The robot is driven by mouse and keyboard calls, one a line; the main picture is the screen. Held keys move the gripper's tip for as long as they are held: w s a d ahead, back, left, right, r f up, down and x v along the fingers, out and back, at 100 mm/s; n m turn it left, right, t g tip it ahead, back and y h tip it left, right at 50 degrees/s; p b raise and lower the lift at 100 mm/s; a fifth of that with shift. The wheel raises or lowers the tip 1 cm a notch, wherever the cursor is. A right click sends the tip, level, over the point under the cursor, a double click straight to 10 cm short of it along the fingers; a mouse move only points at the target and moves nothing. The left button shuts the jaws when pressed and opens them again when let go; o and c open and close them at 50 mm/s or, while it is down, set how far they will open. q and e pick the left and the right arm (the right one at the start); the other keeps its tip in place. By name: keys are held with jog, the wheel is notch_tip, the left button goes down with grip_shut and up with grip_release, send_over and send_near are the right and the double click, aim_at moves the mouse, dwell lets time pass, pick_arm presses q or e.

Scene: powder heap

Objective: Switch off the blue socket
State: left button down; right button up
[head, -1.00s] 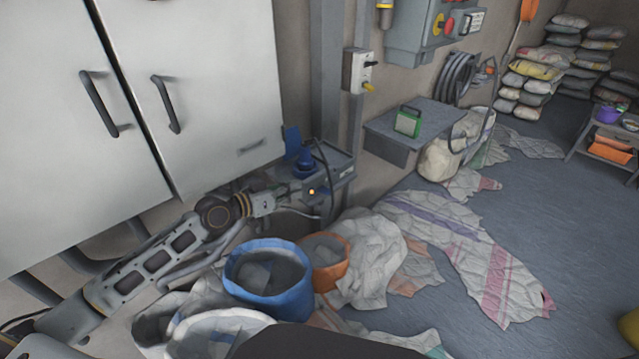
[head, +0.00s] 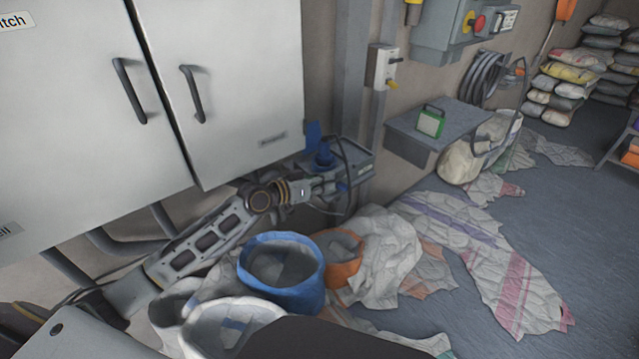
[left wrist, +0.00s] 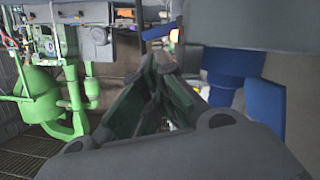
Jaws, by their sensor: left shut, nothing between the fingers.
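The blue socket (head: 323,157) sits on a grey box (head: 357,167) below the right cabinet door, its blue flap (head: 313,135) standing up. A dark cable runs from its plug. A small blue part (head: 342,187) shows low on the box front, perhaps a knob. My left gripper (head: 332,188) reaches in from the left, shut and empty, just in front of the box. I cannot tell whether it touches the blue part. In the left wrist view the shut fingers (left wrist: 165,70) are left of the blue socket (left wrist: 232,68) and its flap (left wrist: 265,108). My right gripper is not in view.
White cabinet doors (head: 232,80) hang above my left arm. A grey shelf (head: 445,120) holds a green-framed device (head: 431,123). Crumpled sacks cover the floor nearby; open floor lies right.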

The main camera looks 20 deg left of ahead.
aim_at(343, 187)
pick_arm(q)
jog(key=shift+x, duration=1.85)
jog(key=shift+w+d, duration=0.15)
jog(key=shift+w+d+f, duration=0.15)
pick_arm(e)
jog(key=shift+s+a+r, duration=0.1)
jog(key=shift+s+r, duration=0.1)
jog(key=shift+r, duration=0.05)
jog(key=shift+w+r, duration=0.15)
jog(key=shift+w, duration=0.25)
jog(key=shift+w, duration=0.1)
